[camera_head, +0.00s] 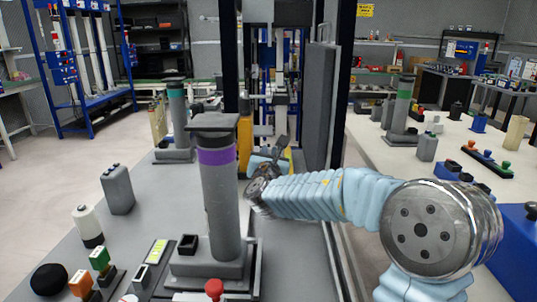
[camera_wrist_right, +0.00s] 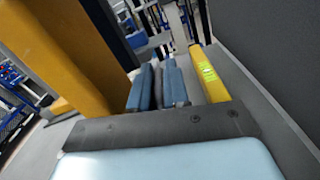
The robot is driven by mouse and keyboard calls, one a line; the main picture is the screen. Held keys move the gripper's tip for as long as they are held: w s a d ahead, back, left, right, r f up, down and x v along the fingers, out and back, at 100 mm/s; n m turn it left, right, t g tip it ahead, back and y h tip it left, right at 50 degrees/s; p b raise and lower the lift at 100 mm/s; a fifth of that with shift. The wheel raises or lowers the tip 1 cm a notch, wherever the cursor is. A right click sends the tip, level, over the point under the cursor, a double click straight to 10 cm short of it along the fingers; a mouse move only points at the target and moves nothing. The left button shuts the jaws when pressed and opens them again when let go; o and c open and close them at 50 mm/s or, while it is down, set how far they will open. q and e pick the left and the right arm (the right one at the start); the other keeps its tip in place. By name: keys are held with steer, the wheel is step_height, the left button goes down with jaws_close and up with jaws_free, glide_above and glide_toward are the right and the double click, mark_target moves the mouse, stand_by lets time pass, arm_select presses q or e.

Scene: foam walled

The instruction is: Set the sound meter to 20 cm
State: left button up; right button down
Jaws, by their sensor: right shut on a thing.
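My right gripper (camera_head: 268,161) is at the back of the grey bench, behind the grey post with a purple band. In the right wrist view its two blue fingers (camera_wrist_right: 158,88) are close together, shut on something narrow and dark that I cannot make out. A yellow bar (camera_wrist_right: 209,74) with a bright green label lies just right of the fingers. An orange-yellow block (camera_head: 245,145) stands left of the gripper; it also fills the upper left of the wrist view (camera_wrist_right: 62,50). I cannot tell which part is the sound meter, and no scale is readable. My left gripper is out of view.
The grey post (camera_head: 219,195) with a purple band stands close in front. A grey canister (camera_head: 117,189) and a white bottle (camera_head: 88,225) stand left. A dark upright panel (camera_head: 320,105) rises right of the gripper. Bare bench (camera_head: 290,250) lies right of the post.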

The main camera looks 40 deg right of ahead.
steer(key=shift+a, duration=0.2)
steer(key=b+v, duration=0.2)
steer(key=v, duration=0.1)
steer(key=shift+s+a, duration=0.25)
steer(key=shift+a, duration=0.05)
steer(key=shift+s+a, duration=0.15)
steer(key=shift+s, duration=0.05)
steer(key=c, duration=1.2)
jaws_free()
